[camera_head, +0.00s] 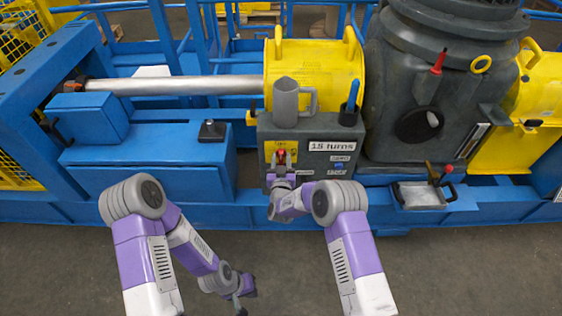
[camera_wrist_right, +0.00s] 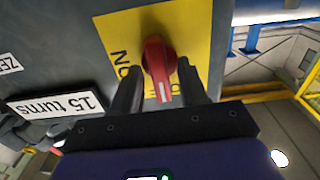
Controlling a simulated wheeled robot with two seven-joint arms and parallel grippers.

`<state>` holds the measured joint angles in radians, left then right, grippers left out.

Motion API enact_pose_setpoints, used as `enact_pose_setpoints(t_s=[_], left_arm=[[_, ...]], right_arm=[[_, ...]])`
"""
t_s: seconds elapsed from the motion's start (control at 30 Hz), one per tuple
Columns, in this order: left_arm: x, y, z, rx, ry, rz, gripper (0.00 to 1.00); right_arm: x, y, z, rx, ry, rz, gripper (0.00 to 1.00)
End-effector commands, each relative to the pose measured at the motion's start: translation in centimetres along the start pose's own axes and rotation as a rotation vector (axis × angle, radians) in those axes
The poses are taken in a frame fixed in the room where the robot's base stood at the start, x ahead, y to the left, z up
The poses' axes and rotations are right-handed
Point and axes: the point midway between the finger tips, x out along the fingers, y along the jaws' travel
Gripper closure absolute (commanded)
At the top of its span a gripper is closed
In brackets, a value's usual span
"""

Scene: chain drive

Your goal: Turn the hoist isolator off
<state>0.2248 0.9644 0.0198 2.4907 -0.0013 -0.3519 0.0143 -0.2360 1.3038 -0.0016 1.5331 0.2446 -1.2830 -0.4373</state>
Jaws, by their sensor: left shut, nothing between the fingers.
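The hoist isolator is a red rotary knob (camera_head: 281,155) on a yellow plate on the front of the grey control box (camera_head: 320,147). In the right wrist view the red knob (camera_wrist_right: 157,62) sits on its yellow plate (camera_wrist_right: 122,32), its grip pointing down toward my gripper. Lettering on the plate is partly hidden. My right gripper (camera_head: 281,172) is at the knob, and its two dark fingers (camera_wrist_right: 160,75) are open on either side of it with gaps visible. My left gripper (camera_head: 240,303) is shut and empty, low over the floor, away from the box.
A grey mug (camera_head: 285,103) and a blue-handled tool in a dark holder (camera_head: 348,116) stand on the box. A "15 turns" label (camera_head: 332,146) is beside the isolator. A small tray (camera_head: 420,196) is at right. Blue framing (camera_head: 160,180) lies left; floor in front is clear.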

Motion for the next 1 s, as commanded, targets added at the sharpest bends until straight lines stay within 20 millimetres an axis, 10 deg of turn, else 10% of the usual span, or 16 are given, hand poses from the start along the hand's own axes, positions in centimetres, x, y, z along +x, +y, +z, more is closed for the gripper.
enact_pose_setpoints(t_s=[0.37, 1.0], left_arm=[[-0.2, 0.1, 0.0, 0.000, 0.000, 0.000, 1.00], [-1.8, 0.7, 0.1, 0.000, 0.000, 0.000, 1.00]], right_arm=[[-0.7, -0.1, 0.3, 0.000, -0.008, -0.002, 0.55], [-7.7, 0.0, 0.2, 0.001, -0.005, -0.001, 0.55]])
